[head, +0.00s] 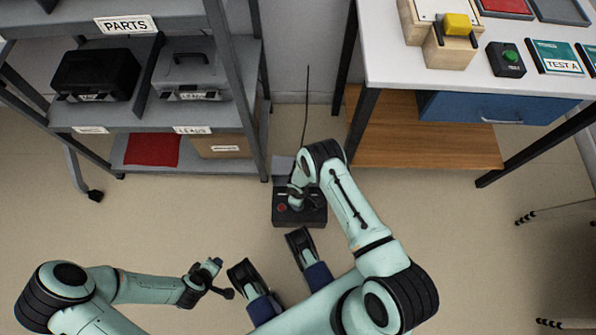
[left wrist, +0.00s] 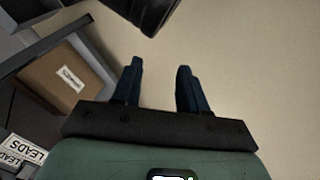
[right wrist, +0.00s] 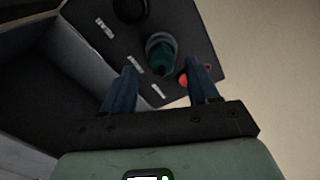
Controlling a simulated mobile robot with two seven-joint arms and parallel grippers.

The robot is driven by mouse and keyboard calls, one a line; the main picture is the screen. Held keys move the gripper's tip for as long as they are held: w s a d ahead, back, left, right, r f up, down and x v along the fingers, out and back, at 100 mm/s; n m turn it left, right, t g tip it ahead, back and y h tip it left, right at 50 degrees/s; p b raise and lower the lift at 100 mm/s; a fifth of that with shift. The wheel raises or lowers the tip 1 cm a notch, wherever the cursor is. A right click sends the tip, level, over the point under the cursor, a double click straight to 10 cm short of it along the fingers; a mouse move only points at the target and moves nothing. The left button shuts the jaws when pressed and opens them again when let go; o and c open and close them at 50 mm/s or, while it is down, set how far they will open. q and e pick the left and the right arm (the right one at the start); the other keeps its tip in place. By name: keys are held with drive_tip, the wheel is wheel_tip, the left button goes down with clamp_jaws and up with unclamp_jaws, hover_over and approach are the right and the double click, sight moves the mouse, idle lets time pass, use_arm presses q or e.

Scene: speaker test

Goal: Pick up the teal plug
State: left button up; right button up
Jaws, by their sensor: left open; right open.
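The teal plug (right wrist: 160,56) stands in the top of a black box (right wrist: 195,45) in the right wrist view. My right gripper (right wrist: 163,68) is open, with its two blue fingers to either side of the plug in the picture; I cannot tell if either touches it. In the head view my right wrist is over the black box (head: 313,217) on the floor, and the plug is hidden. My left gripper (head: 222,279) is open and empty above the floor; its fingers show in the left wrist view (left wrist: 158,75).
The black box has a red button (right wrist: 183,78) close to the right finger, and a dark round part (right wrist: 130,8). A cable (head: 307,105) rises behind it. A grey shelf (head: 245,100) stands at left, a white workbench (head: 400,80) at right.

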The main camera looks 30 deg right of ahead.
wheel_tip(320, 180, down, 4)
drive_tip(key=shift+a+r+b, duration=0.1)
drive_tip(key=shift+r+b, duration=0.1)
drive_tip(key=shift+b, duration=0.35)
use_arm(q)
drive_tip(key=s+f, duration=0.1)
drive_tip(key=s+f+g, duration=0.1)
drive_tip(key=shift+s+a+f, duration=0.25)
drive_tip(key=shift+s+f, duration=0.05)
drive_tip(key=shift+f, duration=0.05)
use_arm(e)
clamp_jaws()
